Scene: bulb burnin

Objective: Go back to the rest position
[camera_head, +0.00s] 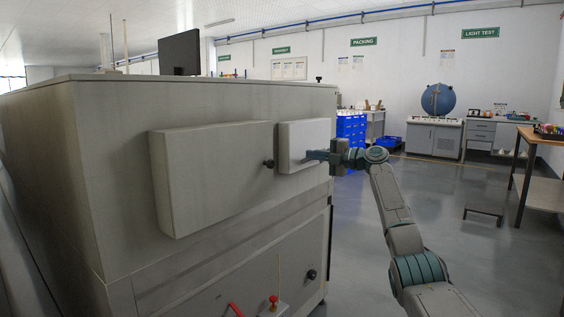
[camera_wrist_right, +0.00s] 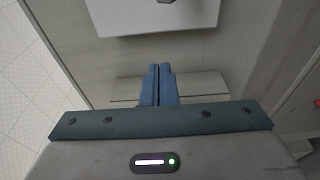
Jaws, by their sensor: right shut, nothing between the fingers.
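My right gripper (camera_head: 312,156) is shut and empty in the head view. Its fingertips are in front of the smaller pale panel (camera_head: 300,132) on the large grey cabinet (camera_head: 100,110); I cannot tell whether they touch it. In the right wrist view the two blue fingers (camera_wrist_right: 160,72) are closed together, with a pale panel (camera_wrist_right: 140,15) ahead of them. My right arm reaches up from the lower right of the head view. My left gripper is not in view.
A larger box-like panel (camera_head: 212,175) and a black knob (camera_head: 268,163) stick out from the cabinet front. Lower down are a red-topped knob (camera_head: 273,299) and a red handle (camera_head: 236,309). A workbench (camera_head: 545,135) stands at the right. The floor (camera_head: 440,200) between is mostly clear.

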